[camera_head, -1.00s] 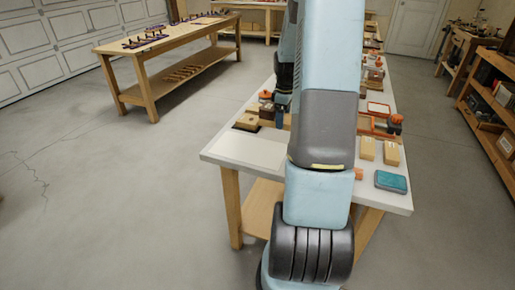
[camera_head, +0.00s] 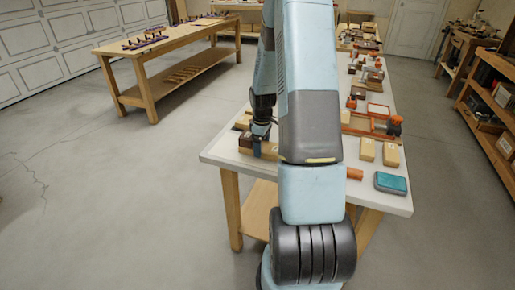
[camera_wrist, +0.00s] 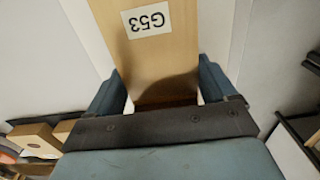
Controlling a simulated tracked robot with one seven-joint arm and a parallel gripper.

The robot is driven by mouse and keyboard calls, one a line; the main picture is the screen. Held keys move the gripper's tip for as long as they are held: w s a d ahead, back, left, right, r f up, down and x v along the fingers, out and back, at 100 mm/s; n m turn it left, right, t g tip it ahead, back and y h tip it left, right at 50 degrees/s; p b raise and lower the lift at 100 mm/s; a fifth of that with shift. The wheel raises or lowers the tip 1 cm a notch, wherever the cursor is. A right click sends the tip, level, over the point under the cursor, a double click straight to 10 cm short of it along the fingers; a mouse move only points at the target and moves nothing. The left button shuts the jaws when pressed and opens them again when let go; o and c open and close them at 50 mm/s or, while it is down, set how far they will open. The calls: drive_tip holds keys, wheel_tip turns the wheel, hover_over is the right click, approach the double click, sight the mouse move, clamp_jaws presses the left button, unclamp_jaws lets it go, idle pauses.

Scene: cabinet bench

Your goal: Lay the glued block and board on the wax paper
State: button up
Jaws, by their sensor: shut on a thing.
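My gripper (camera_head: 261,138) is low over the front left of the white-topped bench. It is shut on the glued block and board. In the wrist view my fingers (camera_wrist: 160,80) flank a pale wooden board (camera_wrist: 158,60) labelled G53, upside down in the picture. A dark brown strip (camera_wrist: 165,103) at the near end of the board may be the block; my gripper hides most of it. The wax paper (camera_wrist: 215,30) shows as a pale sheet on both sides of the board. I cannot tell whether the board touches it. In the head view my arm hides part of that area.
Small wooden blocks (camera_wrist: 36,139) lie beside the sheet. To the right on the bench are two labelled pale blocks (camera_head: 367,149), a teal-topped box (camera_head: 390,182) and an orange clamp (camera_head: 372,127). The bench's front left edge is close to my gripper.

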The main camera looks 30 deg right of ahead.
drive_tip(key=shift+f, duration=0.3)
drive_tip(key=o, duration=1)
drive_tip(key=shift+f, duration=0.1)
